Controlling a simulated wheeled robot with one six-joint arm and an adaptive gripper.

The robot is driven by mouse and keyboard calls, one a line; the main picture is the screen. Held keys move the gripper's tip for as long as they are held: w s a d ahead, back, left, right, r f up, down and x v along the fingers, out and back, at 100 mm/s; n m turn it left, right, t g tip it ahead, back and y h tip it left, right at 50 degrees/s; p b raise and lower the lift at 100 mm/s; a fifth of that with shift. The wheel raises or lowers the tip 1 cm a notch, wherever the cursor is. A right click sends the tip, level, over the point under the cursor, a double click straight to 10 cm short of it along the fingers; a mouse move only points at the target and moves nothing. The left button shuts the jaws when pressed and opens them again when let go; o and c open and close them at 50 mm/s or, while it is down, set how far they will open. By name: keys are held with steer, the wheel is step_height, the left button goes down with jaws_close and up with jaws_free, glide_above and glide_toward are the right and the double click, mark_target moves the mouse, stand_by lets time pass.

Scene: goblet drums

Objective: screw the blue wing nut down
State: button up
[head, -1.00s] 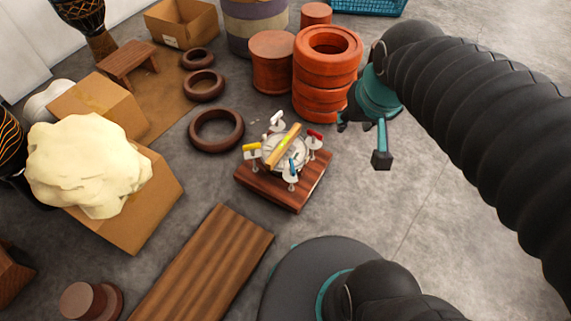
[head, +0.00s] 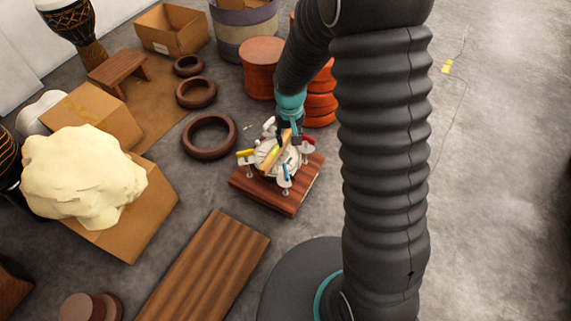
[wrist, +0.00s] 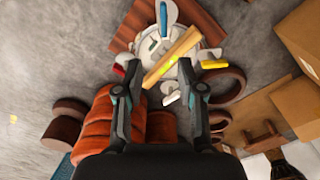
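The blue wing nut (head: 286,172) stands at the near side of a round pale drum part on a wooden board (head: 268,200). In the wrist view the blue wing nut (wrist: 164,18) is at the top, beyond my fingertips and apart from them. My gripper (head: 290,136) is over the far right part of the assembly in the head view. The wrist view shows my gripper (wrist: 172,66) open, its two fingers spread with nothing gripped between them. A wooden bar (wrist: 172,58) with a yellow vial lies across the drum part.
Yellow (head: 245,153), red (head: 309,141) and white (head: 268,123) wing nuts stand around the same drum part. Orange drum shells (head: 320,102) stand behind it. Dark rings (head: 210,137) lie to the left, a plank (head: 205,270) in front. Floor at far right is mostly clear.

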mark_target(286, 170)
steer(key=f, duration=1.1)
steer(key=a+f, duration=0.1)
steer(key=f, duration=0.5)
steer(key=shift+w+f, duration=0.15)
steer(key=shift+w, duration=0.05)
steer(key=shift+c, duration=0.2)
jaws_close()
